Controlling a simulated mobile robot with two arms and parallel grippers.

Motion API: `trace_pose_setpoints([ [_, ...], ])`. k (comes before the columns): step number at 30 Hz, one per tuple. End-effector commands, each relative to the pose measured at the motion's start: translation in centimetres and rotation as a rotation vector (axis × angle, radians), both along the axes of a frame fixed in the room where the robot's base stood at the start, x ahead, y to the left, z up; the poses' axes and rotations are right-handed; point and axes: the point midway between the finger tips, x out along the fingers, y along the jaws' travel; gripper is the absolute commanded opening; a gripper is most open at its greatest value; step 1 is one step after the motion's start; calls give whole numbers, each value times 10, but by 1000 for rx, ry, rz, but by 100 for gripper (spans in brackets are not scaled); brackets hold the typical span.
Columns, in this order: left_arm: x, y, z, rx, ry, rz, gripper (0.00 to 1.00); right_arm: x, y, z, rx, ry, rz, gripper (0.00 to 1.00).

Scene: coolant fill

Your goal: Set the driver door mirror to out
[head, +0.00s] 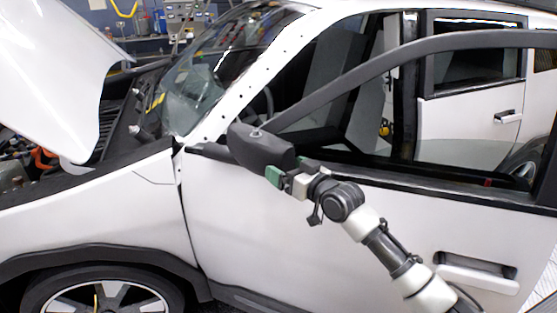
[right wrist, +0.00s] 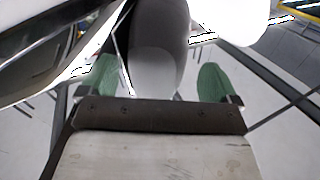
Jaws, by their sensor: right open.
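The driver door mirror (head: 262,150) is a dark grey housing at the front lower corner of the white driver door's window. It stands out from the door, its near end by my right gripper. My right gripper (head: 287,173) has green fingertips and is at the mirror's lower right end. In the right wrist view the gripper (right wrist: 162,75) is open, and the dark rounded mirror (right wrist: 157,40) shows between its two green fingers. A gap shows on the right side; whether the left finger touches the mirror I cannot tell. My left gripper is not in view.
The white driver door (head: 235,215) has its handle (head: 478,272) at the lower right. The hood (head: 55,65) is raised at the left over the engine bay. A cluttered bench (head: 180,22) stands behind.

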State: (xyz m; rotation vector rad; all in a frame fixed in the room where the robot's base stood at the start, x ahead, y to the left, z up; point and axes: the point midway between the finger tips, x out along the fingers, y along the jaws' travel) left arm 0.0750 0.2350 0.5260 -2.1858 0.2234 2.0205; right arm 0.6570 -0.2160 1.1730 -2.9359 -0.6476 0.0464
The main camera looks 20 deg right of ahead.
Motion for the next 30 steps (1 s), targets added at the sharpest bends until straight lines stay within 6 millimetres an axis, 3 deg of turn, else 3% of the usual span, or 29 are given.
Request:
trace_pose_setpoints([
  [7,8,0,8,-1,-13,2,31,26,12,1,0,1,0,92],
  [19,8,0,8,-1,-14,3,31,31,15,-1,0,1,0,90],
  [30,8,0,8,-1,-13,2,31,31,14,-1,0,1,0,34],
])
